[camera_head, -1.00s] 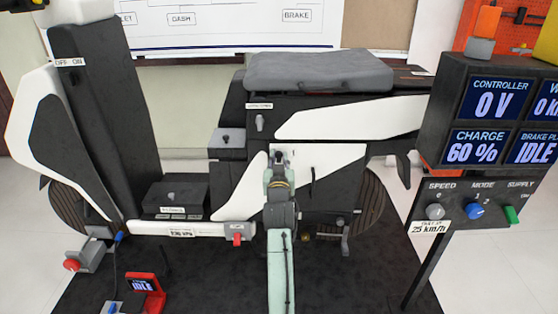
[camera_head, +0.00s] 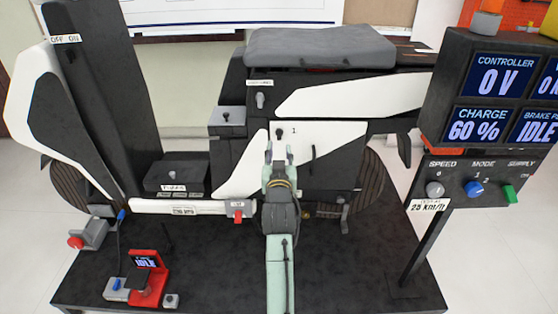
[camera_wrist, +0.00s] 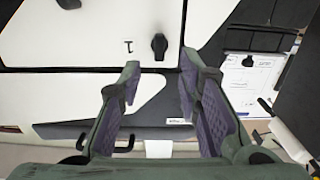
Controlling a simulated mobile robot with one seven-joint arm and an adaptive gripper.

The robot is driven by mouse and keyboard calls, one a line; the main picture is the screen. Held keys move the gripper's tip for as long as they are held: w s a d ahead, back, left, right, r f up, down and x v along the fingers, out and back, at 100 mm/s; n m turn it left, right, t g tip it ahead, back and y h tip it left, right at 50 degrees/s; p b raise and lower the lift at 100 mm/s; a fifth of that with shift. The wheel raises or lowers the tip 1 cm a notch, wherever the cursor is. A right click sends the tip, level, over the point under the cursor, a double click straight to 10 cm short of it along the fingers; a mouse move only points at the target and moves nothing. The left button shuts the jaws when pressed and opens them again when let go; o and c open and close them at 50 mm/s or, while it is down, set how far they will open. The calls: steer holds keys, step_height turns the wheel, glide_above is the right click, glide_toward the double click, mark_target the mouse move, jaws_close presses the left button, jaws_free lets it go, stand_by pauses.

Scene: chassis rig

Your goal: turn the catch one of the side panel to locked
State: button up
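The side panel (camera_head: 335,140) is the white plate on the middle of the rig. Catch one (camera_head: 279,133) is a small dark knob near its upper left corner, with a "1" printed to its right. In the wrist view the catch (camera_wrist: 160,45) shows as a black knob with its long side roughly upright in the picture. My gripper (camera_head: 278,150) is just below the catch in the head view. In the wrist view my gripper (camera_wrist: 159,68) has its fingers apart, with the catch beyond the gap and nothing between them. I see no contact.
A black upright handle (camera_head: 313,158) is on the panel, right of the catch. A grey knob (camera_head: 260,101) is above left. A grey seat (camera_head: 320,62) tops the rig. The control console (camera_head: 480,190) stands at the right. A red display stand (camera_head: 150,278) is at the front left.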

steer(key=s, duration=0.4)
steer(key=shift+s, duration=0.1)
